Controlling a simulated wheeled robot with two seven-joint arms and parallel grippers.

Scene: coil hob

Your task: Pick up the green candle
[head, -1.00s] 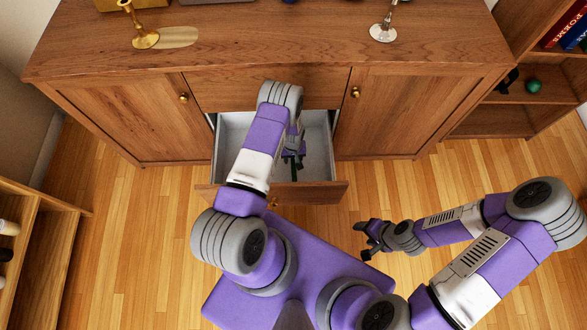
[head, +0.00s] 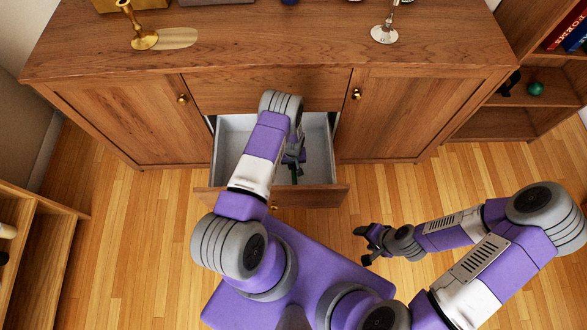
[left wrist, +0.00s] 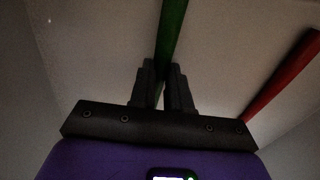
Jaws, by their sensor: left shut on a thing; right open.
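The green candle (left wrist: 172,35) is a long thin stick in the left wrist view, standing between the two fingers of my left gripper (left wrist: 166,88). The gripper is shut on it. In the head view my left gripper (head: 294,158) is inside the open drawer (head: 237,127), and a small part of the candle (head: 294,177) shows below the fingers. A red candle (left wrist: 285,88) lies in the drawer to the right of the gripper in the left wrist view. My right gripper (head: 364,244) is open and empty over the floor, right of the drawer.
The drawer is pulled out of the wooden cabinet (head: 270,88), with its walls close around my left gripper. A brass candlestick (head: 142,35) and a silver candlestick (head: 384,30) stand on the cabinet top. A shelf with a green ball (head: 535,88) is at right.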

